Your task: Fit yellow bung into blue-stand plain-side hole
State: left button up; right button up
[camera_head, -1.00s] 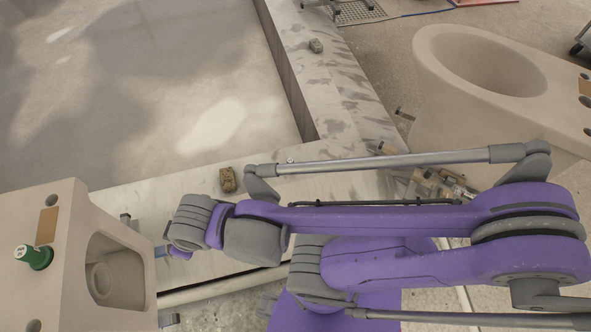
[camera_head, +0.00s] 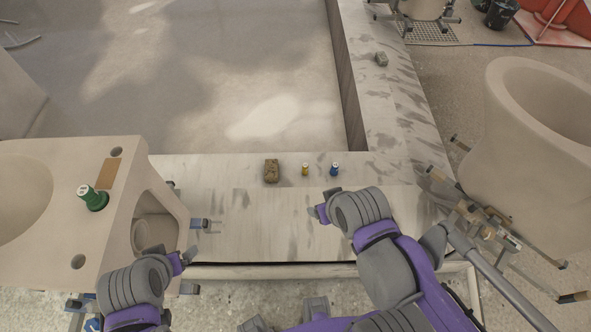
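The small yellow bung (camera_head: 305,169) stands on the pale ledge, between a brown block and a blue bung (camera_head: 335,169). At the left, a beige ceramic piece (camera_head: 128,222) rests on a stand with blue-grey clamps (camera_head: 198,223). Its top has an open hole (camera_head: 78,262) on the plain side, another open hole (camera_head: 115,152) by a tan patch, and a green bung (camera_head: 93,198) between. My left gripper (camera_head: 186,259) is beside this piece's lower right side. My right gripper (camera_head: 322,207) is in front of the bungs, apart from them. Finger openings are unclear.
The brown block (camera_head: 271,171) sits left of the yellow bung. A grey block (camera_head: 381,59) lies on the far right ledge. Another ceramic piece (camera_head: 480,150) stands at the right on a clamped stand (camera_head: 490,225). The ledge (camera_head: 255,215) between the pieces is mostly clear.

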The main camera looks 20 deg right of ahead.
aim_at(50, 241)
jog(key=z, duration=0.8)
jog(key=u, duration=0.45)
jog(key=j+u, duration=0.1)
jog(key=u, duration=0.75)
jog(key=j+u, duration=0.15)
jog(key=u, duration=0.7)
jog(key=z, duration=2.25)
jog(key=k+l+u, duration=0.1)
jog(key=u, duration=0.35)
jog(key=k+u, duration=0.2)
jog(key=u, duration=0.6)
